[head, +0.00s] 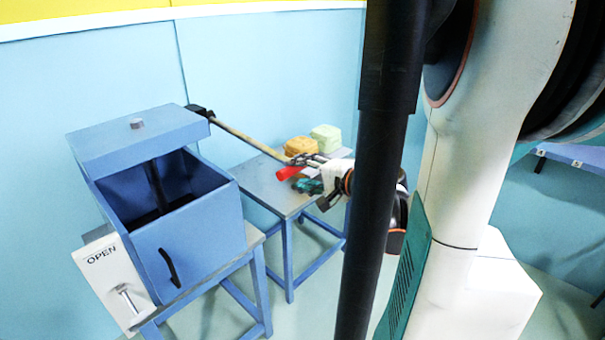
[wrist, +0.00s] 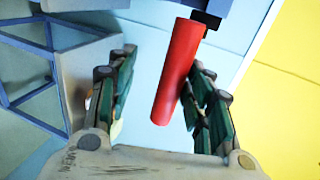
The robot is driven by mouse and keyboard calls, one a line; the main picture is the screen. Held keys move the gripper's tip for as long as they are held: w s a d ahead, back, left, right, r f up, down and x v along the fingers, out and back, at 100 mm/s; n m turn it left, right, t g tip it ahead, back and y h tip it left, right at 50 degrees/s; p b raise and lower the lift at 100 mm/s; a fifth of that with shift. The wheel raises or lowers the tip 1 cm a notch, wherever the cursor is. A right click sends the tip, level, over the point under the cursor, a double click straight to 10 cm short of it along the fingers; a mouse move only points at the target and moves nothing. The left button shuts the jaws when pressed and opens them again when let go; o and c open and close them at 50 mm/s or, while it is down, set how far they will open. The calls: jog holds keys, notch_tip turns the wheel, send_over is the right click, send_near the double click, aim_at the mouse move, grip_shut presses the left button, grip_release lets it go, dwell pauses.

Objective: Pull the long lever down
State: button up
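The long lever (head: 245,138) is a wooden bar running from a black pivot on the blue box (head: 188,250) toward my gripper, sloping down to the right. Its red grip (head: 287,173) is at the free end; it also shows in the wrist view as a red cylinder (wrist: 178,75). My gripper (head: 308,172) is open, with the red grip between its two fingers. In the wrist view the grip is clear of the left finger and close to the right one; I cannot tell whether it touches that one.
A small blue table (head: 262,183) stands below the lever's end, with an orange-brown block (head: 301,147) and a pale green block (head: 326,138) on it. The box has an open top compartment and a white panel marked OPEN (head: 103,268). A light blue wall (head: 270,70) stands behind.

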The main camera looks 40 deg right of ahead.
jog(key=v, duration=0.7)
jog(key=shift+s, duration=0.25)
